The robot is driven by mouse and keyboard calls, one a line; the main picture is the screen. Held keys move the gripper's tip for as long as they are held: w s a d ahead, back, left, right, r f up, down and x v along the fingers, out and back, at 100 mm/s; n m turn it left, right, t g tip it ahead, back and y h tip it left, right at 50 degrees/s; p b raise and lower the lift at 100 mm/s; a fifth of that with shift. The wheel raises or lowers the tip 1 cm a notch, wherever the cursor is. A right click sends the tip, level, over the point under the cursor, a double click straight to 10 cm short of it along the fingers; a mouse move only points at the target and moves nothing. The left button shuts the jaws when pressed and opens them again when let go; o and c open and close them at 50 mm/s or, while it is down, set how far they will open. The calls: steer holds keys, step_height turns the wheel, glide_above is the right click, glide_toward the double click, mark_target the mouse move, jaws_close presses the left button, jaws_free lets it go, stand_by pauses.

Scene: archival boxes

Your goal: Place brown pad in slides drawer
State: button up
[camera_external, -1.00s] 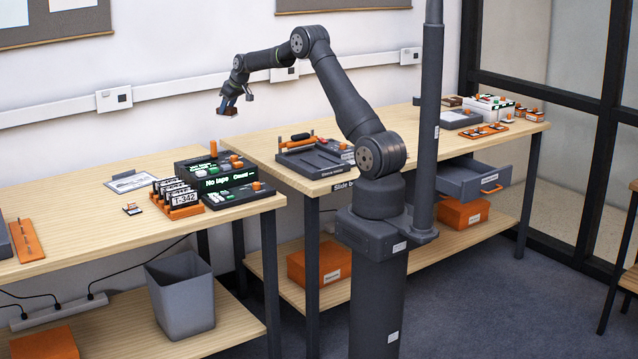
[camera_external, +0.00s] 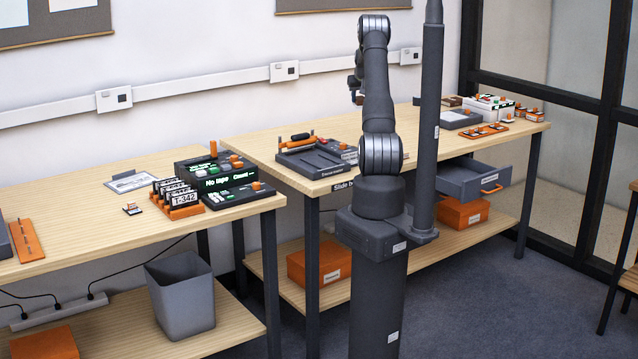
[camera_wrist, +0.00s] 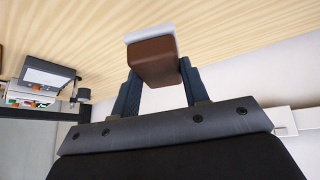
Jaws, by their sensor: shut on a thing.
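The brown pad (camera_wrist: 153,62) is a brown block with a light grey layer on one face. In the wrist view it sits between the two dark fingers of my gripper (camera_wrist: 157,80), which is shut on it. In the external view my gripper (camera_external: 357,90) is up above the back of the right bench, partly behind my own arm, and the pad is hard to make out there. The slides drawer (camera_external: 468,182) appears to be the grey drawer with an orange handle, pulled open under the right bench; its label is too small to read.
A grey tray (camera_external: 461,119), orange racks and a white box stand on the right bench's far end. A dark splicing device (camera_external: 318,158) sits at its near end. A tall dark post (camera_external: 432,110) rises beside my arm. The left bench holds a lit display unit.

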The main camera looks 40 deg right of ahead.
steer(key=s+d+m+g+h, duration=0.1)
steer(key=s+d+m, duration=0.2)
steer(key=s+d, duration=0.75)
steer(key=s+d+m+g+h, duration=0.1)
steer(key=s+d+m, duration=0.3)
steer(key=s, duration=1.2)
steer(key=s+d+m+g+h, duration=0.1)
steer(key=s+d+m, duration=0.1)
steer(key=s+d, duration=0.9)
steer(key=f, duration=0.9)
steer(key=s+a+f, duration=0.1)
steer(key=f, duration=0.8)
steer(key=s+f, duration=0.1)
steer(key=f, duration=0.8)
steer(key=shift+s+a+f, duration=0.25)
steer(key=shift+a, duration=0.05)
steer(key=o, duration=1.1)
steer(key=shift+f, duration=0.1)
steer(key=shift+o, duration=0.2)
steer(key=v, duration=1.2)
steer(key=shift+w+r, duration=0.2)
steer(key=shift+d+f, duration=0.1)
